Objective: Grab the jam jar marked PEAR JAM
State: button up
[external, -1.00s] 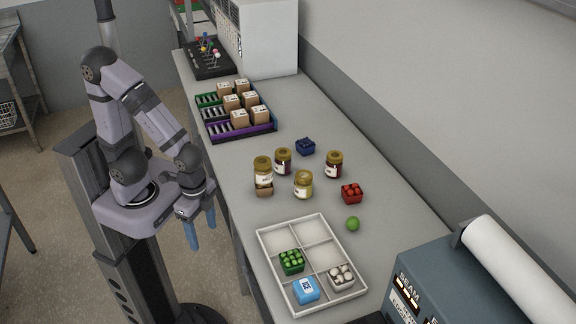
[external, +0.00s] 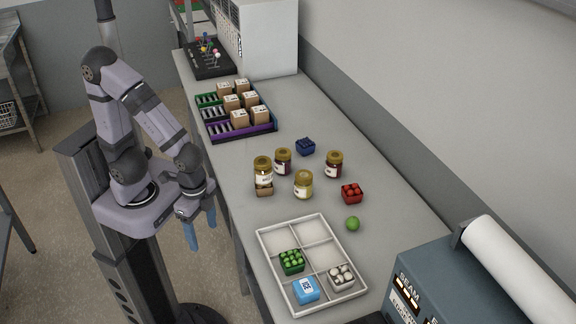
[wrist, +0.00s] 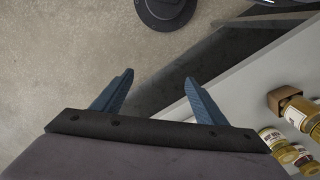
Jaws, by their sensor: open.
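Several gold-lidded jars stand on the counter. One pale jar (external: 264,175) is raised on a small brown block. Another pale, yellowish jar (external: 303,186) stands to its right. Two dark jars, one behind them (external: 283,162) and one further right (external: 334,165), stand apart. Their labels are too small to read, so I cannot tell which is PEAR JAM. In the wrist view, the raised jar (wrist: 299,114) and other jars (wrist: 296,157) show at the right edge. My gripper (external: 202,229) is open and empty, off the counter's left edge; its blue fingers (wrist: 159,77) point at the floor.
A white divided tray (external: 262,245) holds a green punnet, a blue box and a punnet of white items. A red punnet (external: 351,194), green ball (external: 352,224) and blue punnet (external: 305,147) lie near the jars. A rack of cartons (external: 270,127) stands further back.

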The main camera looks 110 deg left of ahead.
notch_tip(320, 180, up, 13)
jog(key=p, duration=1.3)
jog(key=m+t+y+b, duration=0.3)
jog(key=m+y+b, duration=1.1)
jog(key=b, duration=0.4)
send_over(298, 182)
jog(key=s+d, duration=0.5)
jog(key=d, duration=0.3)
notch_tip(298, 182, down, 8)
jog(key=w+a+f+m+t+b, duration=0.1)
jog(key=f+m+b, duration=0.1)
jog(key=b, duration=0.1)
jog(key=w+a+f+m+t+y+b, duration=0.1)
jog(key=f+m+b, duration=0.1)
jog(key=b, duration=0.2)
jog(key=w+a+f+m+t+y+b, duration=0.1)
jog(key=f+m+b, duration=0.1)
jog(key=f+b, duration=0.1)
jog(key=shift+w+a+m+b, duration=0.15)
jog(key=shift+a+m+b, duration=0.15)
jog(key=shift+m+b, duration=0.15)
jog(key=shift+a+f+m+y+b, duration=0.2)
jog(key=shift+f+m+y+b, duration=0.3)
jog(key=shift+m+b, duration=0.3)
